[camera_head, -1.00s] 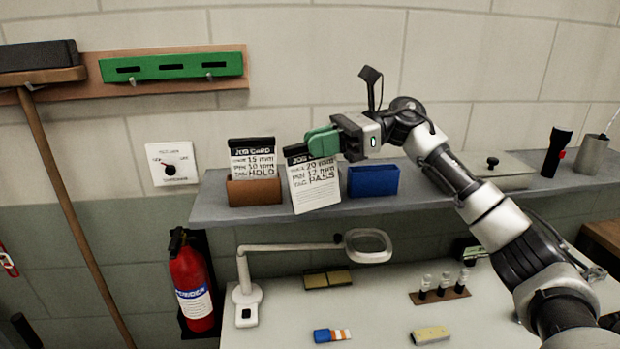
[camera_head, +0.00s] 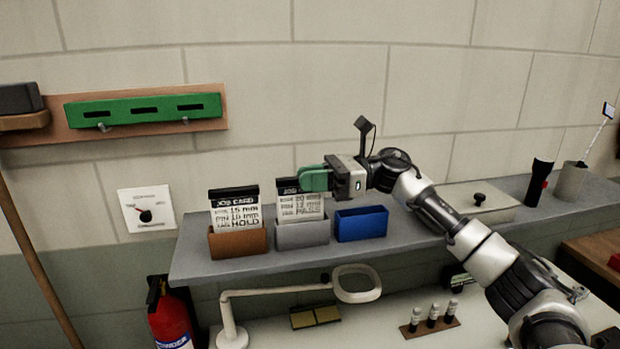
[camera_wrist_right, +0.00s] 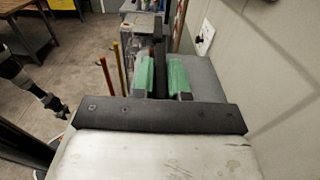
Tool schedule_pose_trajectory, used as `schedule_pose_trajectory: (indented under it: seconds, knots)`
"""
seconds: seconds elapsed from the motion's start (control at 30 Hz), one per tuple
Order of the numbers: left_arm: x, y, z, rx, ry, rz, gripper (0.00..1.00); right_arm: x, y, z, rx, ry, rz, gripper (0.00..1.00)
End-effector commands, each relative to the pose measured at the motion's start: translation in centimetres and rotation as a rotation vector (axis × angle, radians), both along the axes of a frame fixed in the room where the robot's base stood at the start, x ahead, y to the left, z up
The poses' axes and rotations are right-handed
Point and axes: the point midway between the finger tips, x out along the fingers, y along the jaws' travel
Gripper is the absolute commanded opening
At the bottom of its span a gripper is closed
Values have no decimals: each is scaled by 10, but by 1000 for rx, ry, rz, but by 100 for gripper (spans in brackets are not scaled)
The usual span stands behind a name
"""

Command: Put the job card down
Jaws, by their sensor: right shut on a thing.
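The job card (camera_head: 298,207), white with a black top edge, stands upright with its lower part hidden inside the grey holder (camera_head: 303,236) on the shelf. My right gripper (camera_head: 312,180), with green fingers, is shut on the card's top right part. In the right wrist view the green fingers (camera_wrist_right: 163,76) have a dark thin edge between them. Another job card (camera_head: 236,212), reading HOLD, stands in the brown holder (camera_head: 238,243) to the left.
A blue holder (camera_head: 362,224), seemingly empty, stands just right of the grey one on the grey shelf (camera_head: 200,268). A lidded box (camera_head: 490,205), a black flashlight (camera_head: 538,182) and a grey cup (camera_head: 570,182) are farther right. A magnifier lamp (camera_head: 357,284) stands below.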

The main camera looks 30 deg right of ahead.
Motion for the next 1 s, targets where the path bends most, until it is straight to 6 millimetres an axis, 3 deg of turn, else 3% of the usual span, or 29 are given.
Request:
schedule_pose_trajectory:
  seconds: [0.17, 0.37, 0.4, 0.53, 0.83, 1.0]
  knots:
    - [14, -1, 5, -2, -23, -1, 47, -1, 0, -9, 1, -1, 0, 0]
    - [16, -1, 4, -2, -25, -1, 47, 0, 0, -10, 1, -1, 0, 0]
    - [16, -1, 5, -2, -25, -1, 47, 0, 0, -10, 1, -1, 0, 20]
    - [14, -1, 4, -2, -23, 0, 47, 0, 0, -10, 0, -1, 0, 40]
    - [9, 1, 3, 1, -15, 0, 47, -1, -2, -10, 0, -1, -1, 40]
    - [8, 2, -9, 2, -14, 0, 47, -5, -22, -13, -1, -2, -5, 40]
